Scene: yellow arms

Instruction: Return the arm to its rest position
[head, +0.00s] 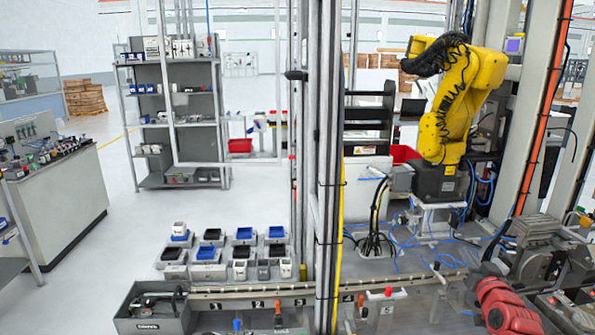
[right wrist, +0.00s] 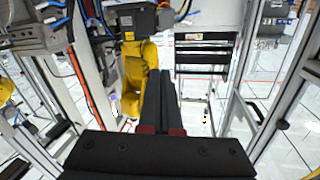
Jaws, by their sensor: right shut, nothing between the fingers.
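My right gripper (right wrist: 162,75) shows in the right wrist view as two long dark fingers lying side by side, with small red parts at their base. The fingers are closed together with nothing between them. They appear in front of a yellow industrial arm (right wrist: 138,75), which shows upside down in this view. In the head view the yellow arm (head: 467,90) stands upright on its dark base at the right. At the lower right of the head view, a red jointed shape beside dark parts is cut by the frame edge. My left gripper is not in view.
A grey rack of small bins (head: 180,110) stands at the back left. Several small trays (head: 206,253) lie on the front table. A grey open box (head: 152,315) is in front. Metal posts (head: 325,150) divide the middle. Blue cables (head: 430,240) lie below the yellow arm.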

